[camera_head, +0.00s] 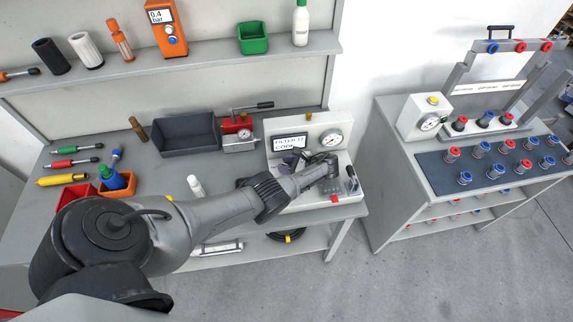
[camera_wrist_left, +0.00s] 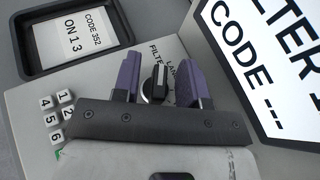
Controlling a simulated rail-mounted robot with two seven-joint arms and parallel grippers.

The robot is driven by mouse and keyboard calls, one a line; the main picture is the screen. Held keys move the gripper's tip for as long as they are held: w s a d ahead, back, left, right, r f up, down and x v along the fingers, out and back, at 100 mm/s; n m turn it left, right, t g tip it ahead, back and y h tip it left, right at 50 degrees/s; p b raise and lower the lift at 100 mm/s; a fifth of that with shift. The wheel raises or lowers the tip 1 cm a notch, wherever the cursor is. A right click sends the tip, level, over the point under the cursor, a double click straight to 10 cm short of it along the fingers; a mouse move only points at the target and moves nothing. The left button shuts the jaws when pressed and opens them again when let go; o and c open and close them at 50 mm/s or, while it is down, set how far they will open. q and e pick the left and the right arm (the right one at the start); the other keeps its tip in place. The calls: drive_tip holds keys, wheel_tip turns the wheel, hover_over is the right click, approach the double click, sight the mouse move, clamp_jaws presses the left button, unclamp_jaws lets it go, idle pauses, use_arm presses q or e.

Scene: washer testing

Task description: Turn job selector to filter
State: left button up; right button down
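The job selector is a black knob (camera_wrist_left: 158,80) on a pale panel in the left wrist view. A label reading "FILTER" and a partly covered one starting "LAN" stand by its far end; which one it points at I cannot tell. My left gripper (camera_wrist_left: 158,83) has its two purple fingers on either side of the knob, apart, with gaps visible. In the head view my left gripper (camera_head: 296,160) is at the test station below its display (camera_head: 290,143), and the knob is hidden there. The display reads "FILTER 12" and "CODE" with dashes. My right gripper is not in view.
Number keys (camera_wrist_left: 56,118) and a dark tray with a "CODE 352 / ON 1 3" card (camera_wrist_left: 83,38) lie left of the knob. A pressure gauge (camera_head: 331,138) sits beside the display. A white bottle (camera_head: 195,186) and a dark bin (camera_head: 186,136) stand left on the bench.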

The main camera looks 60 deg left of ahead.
use_arm(q)
drive_tip(key=shift+d, duration=0.1)
drive_tip(key=shift+w+d+r, duration=0.15)
drive_tip(key=shift+w+d, duration=0.05)
drive_tip(key=shift+w, duration=0.05)
drive_tip(key=b+v, duration=0.2)
drive_tip(key=v, duration=1)
drive_tip(key=shift+d+b, duration=0.1)
drive_tip(key=shift+b, duration=0.25)
drive_tip(key=shift+w+d+r, duration=0.2)
drive_tip(key=shift+d+r, duration=0.05)
drive_tip(key=shift+d, duration=0.05)
